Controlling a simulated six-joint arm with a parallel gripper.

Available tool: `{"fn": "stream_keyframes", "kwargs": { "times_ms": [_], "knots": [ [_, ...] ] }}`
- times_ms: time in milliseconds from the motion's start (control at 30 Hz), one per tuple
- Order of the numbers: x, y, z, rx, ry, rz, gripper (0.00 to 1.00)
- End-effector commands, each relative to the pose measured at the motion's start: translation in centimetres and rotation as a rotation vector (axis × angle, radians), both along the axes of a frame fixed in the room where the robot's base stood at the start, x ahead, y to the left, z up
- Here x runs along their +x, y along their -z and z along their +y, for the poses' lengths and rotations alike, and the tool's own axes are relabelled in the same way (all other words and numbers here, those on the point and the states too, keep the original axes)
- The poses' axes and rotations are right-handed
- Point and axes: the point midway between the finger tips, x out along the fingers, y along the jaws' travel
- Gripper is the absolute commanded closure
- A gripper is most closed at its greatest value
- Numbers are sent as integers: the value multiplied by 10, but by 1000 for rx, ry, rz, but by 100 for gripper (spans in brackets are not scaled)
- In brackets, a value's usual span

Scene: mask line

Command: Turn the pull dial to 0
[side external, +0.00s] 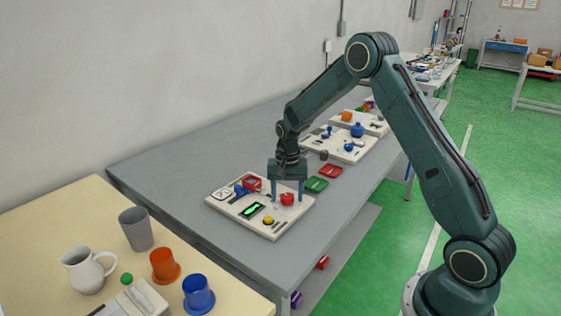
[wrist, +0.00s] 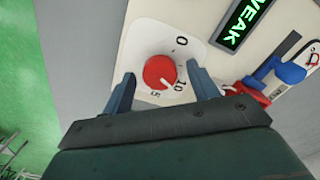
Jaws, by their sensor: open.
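The pull dial is a round red knob (wrist: 160,73) on a white plate in the wrist view. The plate carries a 0 at its upper right, a 10 at the lower right and another mark below. A white pointer line on the knob points down and right, toward the 10 side. In the side external view the red dial (side external: 287,199) sits on the cream board. My gripper (side external: 286,194) is open, pointing down over it. In the wrist view its blue fingers (wrist: 161,70) stand on either side of the knob, with gaps; contact is not visible.
A dark display with green "WEAK" (wrist: 247,20) is beside the dial. Blue and red fittings (wrist: 272,78) lie to the right. Cups and a jug occupy the front-left table.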

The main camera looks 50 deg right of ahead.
Motion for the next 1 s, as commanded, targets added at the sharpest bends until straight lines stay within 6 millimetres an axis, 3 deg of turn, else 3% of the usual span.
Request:
{"fn": "stream_keyframes", "kwargs": {
  "times_ms": [200,433,1000],
  "knots": [
    [0,0,0,0,0,0,43],
    [0,0,0,0,0,0,85],
    [0,0,0,-1,-125,-1,85]
  ]
}}
